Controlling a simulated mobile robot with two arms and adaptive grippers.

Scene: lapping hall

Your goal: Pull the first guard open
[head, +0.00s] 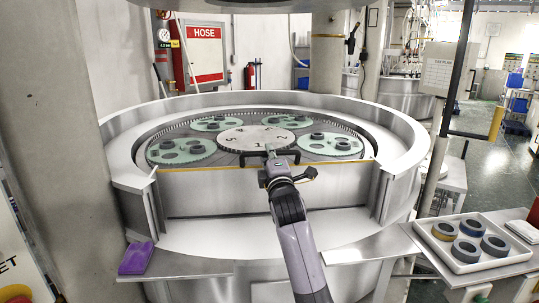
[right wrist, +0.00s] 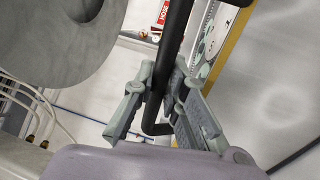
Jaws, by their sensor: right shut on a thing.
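The first guard (head: 210,193) is a steel panel with a yellow top edge, upright across the front of the round lapping machine (head: 400,150). A black bar handle (head: 243,156) shows at its top edge. My right gripper (head: 271,158) reaches in from below and is shut on this handle. In the right wrist view the black handle (right wrist: 176,45) runs between the two fingers of the right gripper (right wrist: 160,100). The yellow edge of the guard (right wrist: 232,42) shows beside them. The fingers hide part of the handle. My left gripper is not in view.
Green carriers (head: 190,151) with dark rings surround a numbered centre plate (head: 255,138) behind the guard. A purple cloth (head: 136,258) lies on the front left ledge. A white tray (head: 450,262) with several rings is at right. Grey columns (head: 55,120) stand left and behind.

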